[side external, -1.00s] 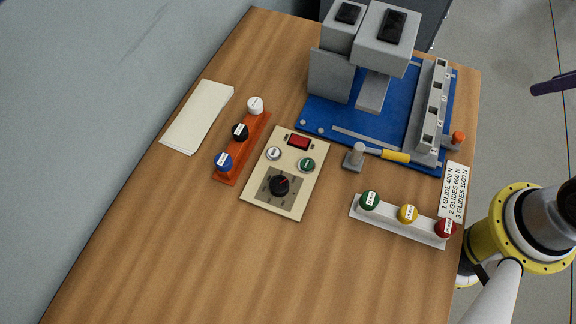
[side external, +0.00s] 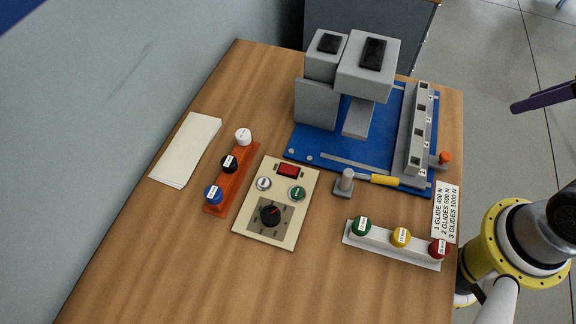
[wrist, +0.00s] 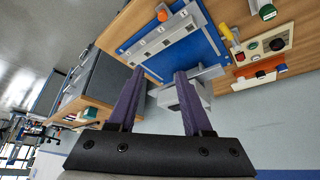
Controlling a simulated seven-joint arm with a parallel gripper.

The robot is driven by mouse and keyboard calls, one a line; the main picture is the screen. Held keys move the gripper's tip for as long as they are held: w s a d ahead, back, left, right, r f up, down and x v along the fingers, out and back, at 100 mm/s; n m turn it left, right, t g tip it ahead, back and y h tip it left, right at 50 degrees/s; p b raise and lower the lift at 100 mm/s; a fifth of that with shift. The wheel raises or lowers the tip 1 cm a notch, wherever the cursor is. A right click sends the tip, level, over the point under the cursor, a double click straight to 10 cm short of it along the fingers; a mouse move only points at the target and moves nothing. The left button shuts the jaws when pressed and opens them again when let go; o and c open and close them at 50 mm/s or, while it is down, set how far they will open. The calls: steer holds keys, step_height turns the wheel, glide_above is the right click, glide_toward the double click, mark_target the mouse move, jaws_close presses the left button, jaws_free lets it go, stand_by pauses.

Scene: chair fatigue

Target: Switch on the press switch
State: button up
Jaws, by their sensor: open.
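A beige control panel (side external: 251,227) lies on the wooden table in the side view. A red rocker switch (side external: 288,170) sits at its far end, above a white button (side external: 264,184), a green button (side external: 297,193) and a black knob (side external: 270,214). I cannot tell whether the rocker is on or off. The panel also shows at the upper right of the wrist view, turned on its side. My gripper (wrist: 155,75) is open and empty, its purple fingers apart, away from the panel. Only one purple finger shows at the right edge of the side view.
A grey press (side external: 345,75) stands on a blue base (side external: 300,148) behind the panel. An orange rack (side external: 231,183) with white, black and blue knobs is left of it. A white rack (side external: 380,243) and a yellow-handled tool (side external: 384,180) are right. The near table is clear.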

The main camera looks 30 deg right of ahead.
steer(key=c, duration=0.5)
steer(key=shift+s+n, duration=0.1)
steer(key=shift+n, duration=0.6)
steer(key=shift+c, duration=1.1)
steer(key=r+n, duration=0.1)
steer(key=w+r+n, duration=0.1)
steer(key=r+n, duration=0.1)
steer(key=w+r+n, duration=0.1)
steer(key=n, duration=0.1)
steer(key=shift+w+a+r, duration=0.15)
steer(key=shift+w, duration=0.1)
jaws_close()
steer(key=w+a+r+n+g, duration=0.1)
steer(key=w+a+r+n, duration=0.1)
steer(key=w+a+n, duration=0.4)
steer(key=w+a+r+n+g, duration=0.2)
steer(key=w+a+n, duration=0.3)
steer(key=w, duration=0.4)
steer(key=w+a+f+n+g, duration=0.1)
steer(key=w+a+f+n, duration=0.3)
steer(key=a+n, duration=0.15)
steer(key=a+f+n+g+h, duration=0.1)
steer(key=a+f+n, duration=0.3)
steer(key=a+f, duration=1)
steer(key=shift+s+a+f+g, duration=0.2)
steer(key=shift+a+f+g, duration=0.15)
steer(key=shift+a+g, duration=0.45)
